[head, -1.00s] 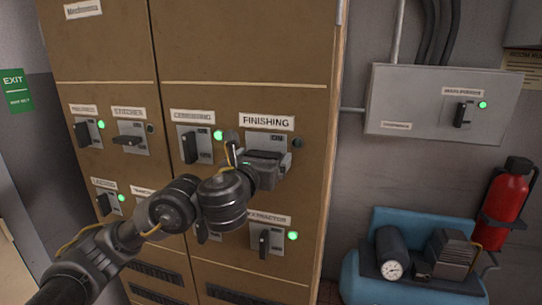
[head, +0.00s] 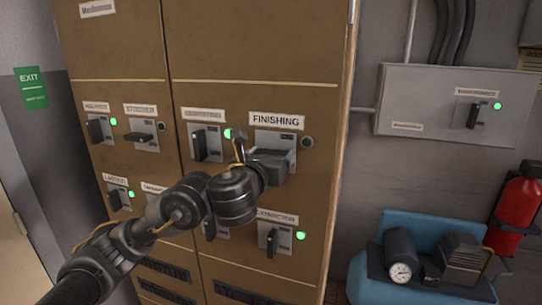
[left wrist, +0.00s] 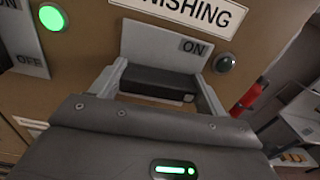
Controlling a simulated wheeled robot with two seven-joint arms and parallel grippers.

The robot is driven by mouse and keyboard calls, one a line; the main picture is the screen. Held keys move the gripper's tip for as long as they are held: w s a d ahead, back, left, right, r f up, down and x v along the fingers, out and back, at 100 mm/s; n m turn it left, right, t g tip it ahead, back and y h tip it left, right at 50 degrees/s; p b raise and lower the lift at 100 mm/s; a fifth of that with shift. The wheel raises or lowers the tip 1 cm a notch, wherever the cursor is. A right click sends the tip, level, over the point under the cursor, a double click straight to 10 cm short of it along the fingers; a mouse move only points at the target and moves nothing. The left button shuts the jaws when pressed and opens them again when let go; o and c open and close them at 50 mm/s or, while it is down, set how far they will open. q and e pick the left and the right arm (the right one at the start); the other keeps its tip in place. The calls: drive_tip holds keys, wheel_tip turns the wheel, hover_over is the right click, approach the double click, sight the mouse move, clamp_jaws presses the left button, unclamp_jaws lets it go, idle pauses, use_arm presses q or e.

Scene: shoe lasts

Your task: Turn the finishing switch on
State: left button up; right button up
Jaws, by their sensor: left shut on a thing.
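The FINISHING switch (head: 275,137) is on the brown cabinet, under its white label (head: 277,120). In the left wrist view its black handle (left wrist: 158,83) lies across its grey plate (left wrist: 165,47), level with the plate's width, below the word ON. The FINISHING lamp (head: 307,142) to its right is dark, and it is also dark in the left wrist view (left wrist: 226,63). My left gripper (head: 274,160) is at the switch, shut on the handle, with one finger at each end. The gripper hides part of the lower plate. My right gripper is not in view.
A neighbouring switch (head: 206,142) to the left has an upright handle and a green lamp (head: 228,134). A switch below (head: 270,238) also has a green lamp. A grey wall box (head: 450,115), a blue compressor (head: 415,225) and a red extinguisher (head: 518,205) stand right.

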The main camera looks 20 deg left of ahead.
use_arm(q)
drive_tip(key=n, duration=0.4)
drive_tip(key=shift+a+n+b, duration=0.1)
drive_tip(key=shift+n+b, duration=0.2)
drive_tip(key=shift+b, duration=0.1)
drive_tip(key=n+b, duration=0.1)
drive_tip(key=n, duration=0.3)
drive_tip(key=shift+f, duration=0.1)
drive_tip(key=n+b, duration=0.1)
drive_tip(key=n, duration=0.3)
drive_tip(key=shift+a, duration=0.1)
drive_tip(key=shift+n+b, duration=0.6)
drive_tip(key=shift+n, duration=1.8)
drive_tip(key=o, duration=1)
drive_tip(key=shift+f, duration=0.1)
drive_tip(key=shift+s, duration=0.1)
